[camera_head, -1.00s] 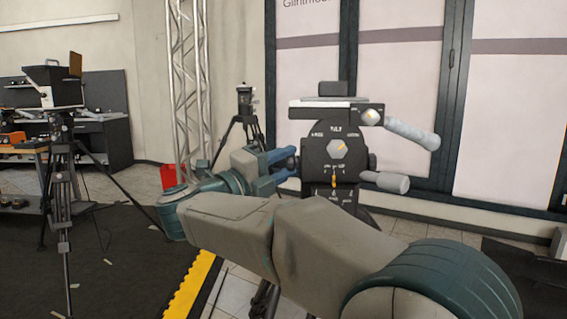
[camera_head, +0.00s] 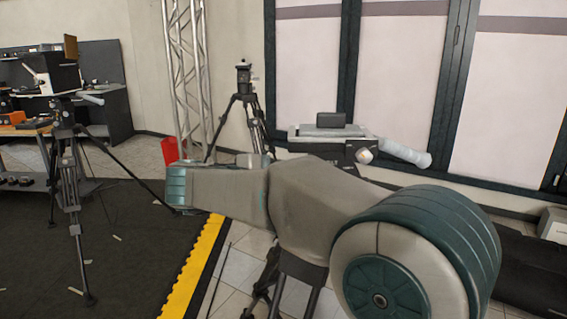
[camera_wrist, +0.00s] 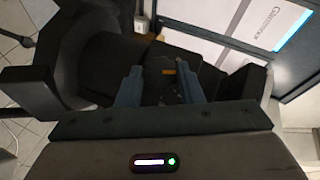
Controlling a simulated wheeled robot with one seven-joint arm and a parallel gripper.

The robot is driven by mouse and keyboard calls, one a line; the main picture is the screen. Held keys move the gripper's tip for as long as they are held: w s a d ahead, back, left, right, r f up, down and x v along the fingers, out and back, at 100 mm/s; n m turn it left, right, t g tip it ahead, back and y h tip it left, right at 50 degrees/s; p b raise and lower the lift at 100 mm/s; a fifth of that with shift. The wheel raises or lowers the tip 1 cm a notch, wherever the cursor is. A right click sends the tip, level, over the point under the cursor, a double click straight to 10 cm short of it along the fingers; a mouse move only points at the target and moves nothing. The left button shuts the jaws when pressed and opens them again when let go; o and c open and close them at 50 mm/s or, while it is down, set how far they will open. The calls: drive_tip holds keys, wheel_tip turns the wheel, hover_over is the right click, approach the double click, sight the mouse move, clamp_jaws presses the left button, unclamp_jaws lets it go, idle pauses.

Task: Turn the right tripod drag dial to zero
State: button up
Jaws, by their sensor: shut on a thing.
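The right tripod's head shows in the head view only by its top plate (camera_head: 303,133), a pale knob (camera_head: 365,156) and a grey handle (camera_head: 405,152). My own arm hides the front of the head and its dials there. In the wrist view the dark tripod head (camera_wrist: 88,62) fills the middle, with a small orange mark near my gripper. My gripper (camera_wrist: 160,77) has its two blue-grey fingers on either side of a dark part, shut on it. That part looks like the drag dial, but its scale and zero mark cannot be read.
Another tripod (camera_head: 70,165) with a boxy device stands at the left. A smaller tripod (camera_head: 245,100) stands behind, beside a metal truss (camera_head: 188,75). A yellow strip (camera_head: 192,270) edges the dark mat. Dark-framed panels stand behind the right tripod.

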drive_tip(key=n+g+p, duration=0.1)
drive_tip(key=g+p, duration=0.1)
drive_tip(key=p, duration=0.6)
drive_tip(key=n+g+y+p, duration=0.1)
drive_tip(key=g+p, duration=0.1)
drive_tip(key=p, duration=0.6)
drive_tip(key=r+n+g+p, duration=0.1)
drive_tip(key=n+g+p, duration=0.1)
drive_tip(key=p, duration=0.6)
drive_tip(key=shift+w+r+y+p, duration=0.1)
drive_tip(key=shift+w+y+p, duration=0.2)
drive_tip(key=shift+y, duration=0.1)
drive_tip(key=shift+f+n+g+p, duration=0.3)
drive_tip(key=shift+g+p, duration=0.3)
drive_tip(key=shift+p, duration=0.5)
drive_tip(key=o, duration=1)
drive_tip(key=shift+c, duration=0.2)
drive_tip(key=shift+r, duration=0.1)
drive_tip(key=b+v, duration=0.2)
drive_tip(key=v, duration=1.1)
drive_tip(key=shift+a+r, duration=0.25)
